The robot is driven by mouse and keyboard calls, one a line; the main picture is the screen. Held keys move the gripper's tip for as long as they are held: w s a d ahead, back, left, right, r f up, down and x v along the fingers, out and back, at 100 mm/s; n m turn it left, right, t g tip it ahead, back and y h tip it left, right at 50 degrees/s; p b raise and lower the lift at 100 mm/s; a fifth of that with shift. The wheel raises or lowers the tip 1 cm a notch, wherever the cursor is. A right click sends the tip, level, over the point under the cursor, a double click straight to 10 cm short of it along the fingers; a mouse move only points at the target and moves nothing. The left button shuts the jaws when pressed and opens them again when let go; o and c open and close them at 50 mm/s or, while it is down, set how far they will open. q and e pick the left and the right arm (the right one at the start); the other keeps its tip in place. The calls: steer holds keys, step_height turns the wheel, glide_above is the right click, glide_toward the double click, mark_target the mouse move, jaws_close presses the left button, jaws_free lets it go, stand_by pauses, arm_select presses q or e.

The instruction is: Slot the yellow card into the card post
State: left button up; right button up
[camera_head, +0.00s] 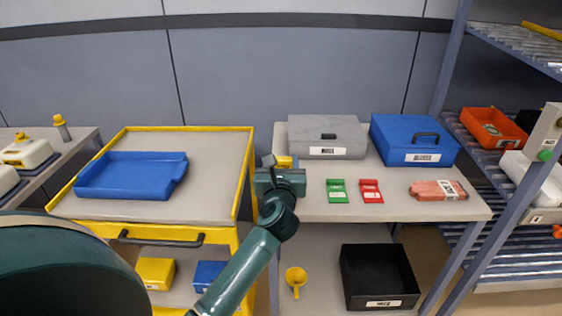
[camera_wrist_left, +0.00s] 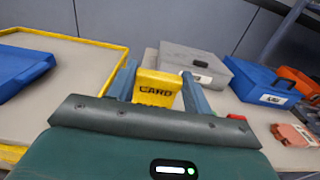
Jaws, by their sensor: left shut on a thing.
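The yellow card (camera_wrist_left: 157,88), with dark lettering, stands between the two fingers of my left gripper (camera_wrist_left: 158,83). In the head view only a small part of the yellow card (camera_head: 284,161) shows past my left gripper (camera_head: 280,164), which is shut on it. The gripper is at the left end of the grey worktable (camera_head: 318,209), near the grey case. I cannot tell whether the card touches the tabletop. I cannot make out a card post for certain in either view. My right gripper is not in view.
A grey case (camera_head: 330,129) and a blue case (camera_head: 412,139) stand at the table's back. A green card (camera_head: 337,191), a red card (camera_head: 370,191) and a reddish bundle (camera_head: 438,190) lie in front. A yellow-rimmed cart (camera_head: 211,158) stands left; metal shelving stands right.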

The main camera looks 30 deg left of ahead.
arm_select(q)
steer(key=shift+f, duration=0.2)
steer(key=shift+f+b, duration=0.3)
steer(key=shift+b, duration=0.15)
steer(key=shift+f, duration=0.25)
steer(key=shift+f, duration=0.1)
steer(key=shift+f+b, duration=0.5)
steer(key=shift+b, duration=0.1)
steer(key=shift+f+b, duration=1.2)
steer(key=shift+f, duration=0.3)
steer(key=o, duration=1)
